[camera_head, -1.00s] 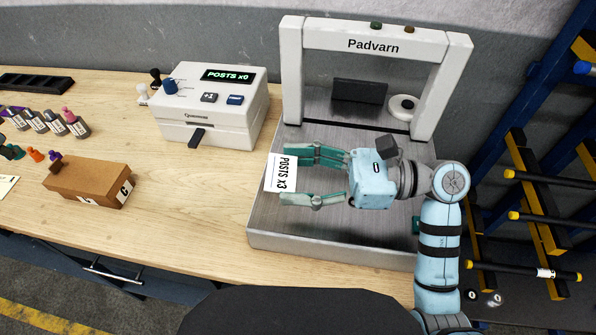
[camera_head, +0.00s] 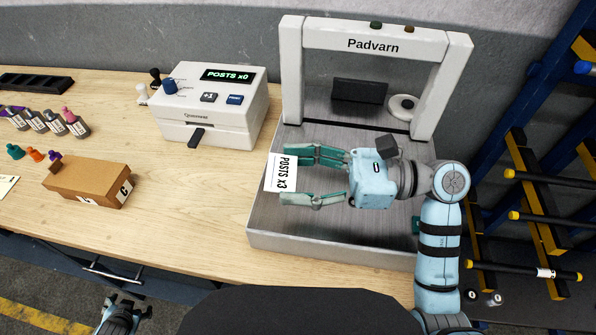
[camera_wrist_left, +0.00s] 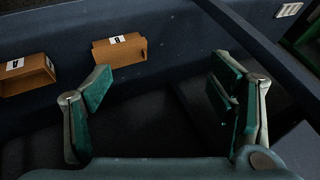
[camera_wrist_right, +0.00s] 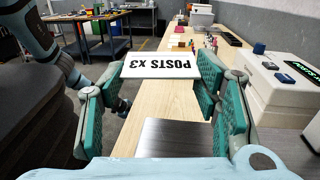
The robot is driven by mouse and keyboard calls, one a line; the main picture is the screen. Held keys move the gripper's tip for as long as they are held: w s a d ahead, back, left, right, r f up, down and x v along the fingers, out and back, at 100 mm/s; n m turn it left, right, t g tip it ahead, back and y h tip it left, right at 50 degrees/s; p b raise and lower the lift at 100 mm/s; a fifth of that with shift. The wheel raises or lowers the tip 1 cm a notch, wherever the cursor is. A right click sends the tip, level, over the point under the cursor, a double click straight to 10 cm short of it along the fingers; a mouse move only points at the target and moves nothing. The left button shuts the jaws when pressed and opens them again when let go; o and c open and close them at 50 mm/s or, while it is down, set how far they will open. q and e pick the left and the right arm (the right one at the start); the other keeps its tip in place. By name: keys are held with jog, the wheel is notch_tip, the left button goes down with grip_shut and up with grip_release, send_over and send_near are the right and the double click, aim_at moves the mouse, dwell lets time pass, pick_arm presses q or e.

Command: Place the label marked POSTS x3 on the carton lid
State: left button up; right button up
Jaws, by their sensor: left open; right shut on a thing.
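The white label (camera_head: 280,173) reads POSTS x3. My right gripper (camera_head: 306,175) is shut on it and holds it over the left edge of the Padvarn machine's metal bed. The right wrist view shows the label (camera_wrist_right: 160,66) across the fingers, its print facing that camera. My left gripper (camera_head: 126,306) shows partly at the lower left of the head view, below the bench edge. In the left wrist view it (camera_wrist_left: 160,90) is open with nothing between its fingers. I cannot make out a carton lid for certain in any view.
The label printer (camera_head: 212,105) displays POSTS x0. The Padvarn frame (camera_head: 372,45) rises behind the bed. A brown box (camera_head: 88,183) marked C lies at the left, near small bottles (camera_head: 55,122). Bench top between box and bed is clear. A blue and yellow rack (camera_head: 535,215) stands right.

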pick_arm(q)
jog(key=s+d+f+g+h, duration=0.1)
jog(key=s+d+f, duration=0.2)
jog(key=s+d, duration=0.3)
jog(key=s+d+f+g+h, duration=0.1)
jog(key=s+d+f, duration=0.2)
jog(key=s+d, duration=0.3)
jog(key=s+d+f+n+g+h, duration=0.1)
jog(key=s+d+f+g, duration=0.1)
jog(key=s+d+f, duration=0.2)
jog(key=s+d, duration=0.3)
jog(key=d, duration=0.3)
jog(key=shift+h, duration=0.3)
